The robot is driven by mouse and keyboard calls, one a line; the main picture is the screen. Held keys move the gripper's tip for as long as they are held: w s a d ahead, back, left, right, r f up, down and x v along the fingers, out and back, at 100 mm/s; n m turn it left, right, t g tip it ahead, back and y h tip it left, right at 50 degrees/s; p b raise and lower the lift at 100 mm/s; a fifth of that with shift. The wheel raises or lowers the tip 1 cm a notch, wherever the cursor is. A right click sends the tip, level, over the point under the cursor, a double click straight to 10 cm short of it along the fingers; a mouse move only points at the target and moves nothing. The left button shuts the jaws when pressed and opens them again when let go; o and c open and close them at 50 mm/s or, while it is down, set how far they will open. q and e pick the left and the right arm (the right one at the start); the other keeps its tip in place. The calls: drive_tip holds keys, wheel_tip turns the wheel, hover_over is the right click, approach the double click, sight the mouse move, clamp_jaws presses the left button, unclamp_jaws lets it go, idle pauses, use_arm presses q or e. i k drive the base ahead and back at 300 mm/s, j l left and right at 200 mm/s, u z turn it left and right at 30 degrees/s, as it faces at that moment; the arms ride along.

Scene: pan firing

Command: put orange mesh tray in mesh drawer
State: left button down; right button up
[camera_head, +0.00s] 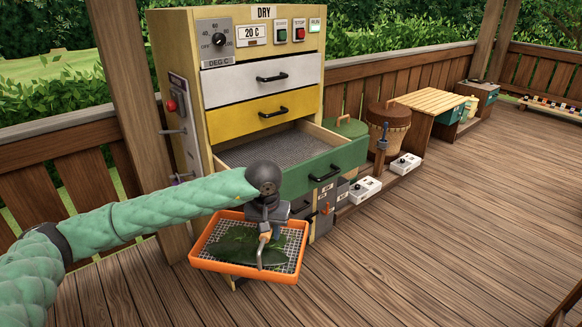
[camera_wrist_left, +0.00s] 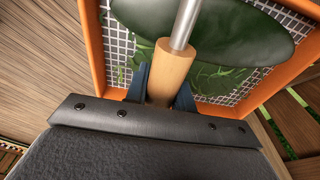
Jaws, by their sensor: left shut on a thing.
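The orange mesh tray (camera_head: 243,270) has a grey mesh floor with dark green leaves on it. It is in front of the cabinet, below and in front of the open drawer. My left gripper (camera_head: 264,230) is over the tray, shut on its wooden handle, which joins a metal rod. The left wrist view shows the handle (camera_wrist_left: 172,72) between the fingers, with the tray rim (camera_wrist_left: 96,45) beyond. The mesh drawer (camera_head: 270,150) is pulled out, with a green front and a bare mesh floor; my arm hides part of its left side. My right gripper is not in view.
The drying cabinet (camera_head: 210,100) has a closed white drawer (camera_head: 260,76) and yellow drawer (camera_head: 262,115) above the open one. A wooden post (camera_head: 143,120) stands left of it. Small boxes and a lidded drum (camera_head: 388,125) are to the right. The deck at right is clear.

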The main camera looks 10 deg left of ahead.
sight(286, 167)
drive_tip(key=i+j, duration=0.1)
drive_tip(key=j, duration=0.35)
drive_tip(key=i+j, duration=0.1)
drive_tip(key=j, duration=0.35)
drive_tip(key=j+u, duration=0.1)
drive_tip(key=j, duration=0.35)
drive_tip(key=i, duration=0.05)
